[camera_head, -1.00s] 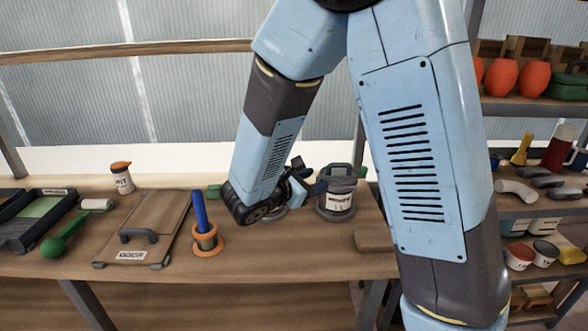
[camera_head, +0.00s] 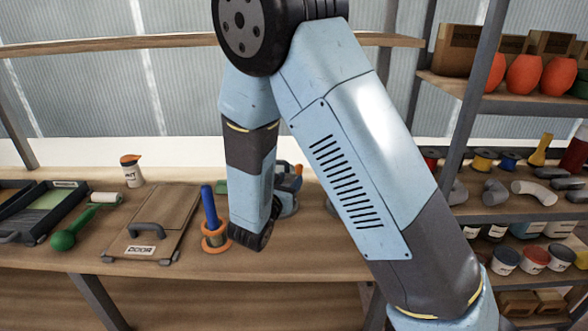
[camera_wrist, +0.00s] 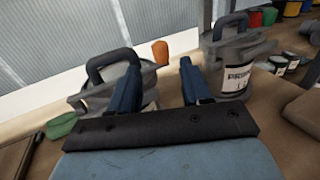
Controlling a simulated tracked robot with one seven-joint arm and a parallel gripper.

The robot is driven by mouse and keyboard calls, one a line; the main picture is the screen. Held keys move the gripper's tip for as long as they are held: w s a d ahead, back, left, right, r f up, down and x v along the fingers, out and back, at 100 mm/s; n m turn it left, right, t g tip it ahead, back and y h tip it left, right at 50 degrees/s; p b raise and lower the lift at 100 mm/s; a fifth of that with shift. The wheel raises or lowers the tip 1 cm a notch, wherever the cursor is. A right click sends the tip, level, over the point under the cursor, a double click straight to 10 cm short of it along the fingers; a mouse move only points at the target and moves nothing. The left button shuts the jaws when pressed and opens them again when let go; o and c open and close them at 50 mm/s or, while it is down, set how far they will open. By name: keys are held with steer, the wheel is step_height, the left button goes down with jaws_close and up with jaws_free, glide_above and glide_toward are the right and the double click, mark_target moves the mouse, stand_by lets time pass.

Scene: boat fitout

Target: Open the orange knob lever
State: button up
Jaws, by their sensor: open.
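The orange knob (camera_wrist: 160,52) shows in the wrist view between my two blue fingers, beyond their tips. It stands close to the right side of a grey body with a dark loop handle (camera_wrist: 107,65); how they join is hidden. In the head view the orange knob (camera_head: 299,169) is a small patch at the right edge of my gripper. My gripper (camera_wrist: 160,66) is open and empty, with the left finger overlapping the grey body in the picture. In the head view my forearm hides most of my gripper.
A grey primer can (camera_wrist: 237,84) with a handle stands right of my right finger. On the bench, a blue stick in an orange-rimmed holder (camera_head: 215,244) stands beside my forearm, left of it a door panel (camera_head: 155,215). Shelves with several orange pots (camera_head: 524,75) stand at the right.

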mark_target(298, 170)
steer(key=x, duration=0.8)
steer(key=shift+w, duration=0.15)
jaws_close()
stand_by(0.4)
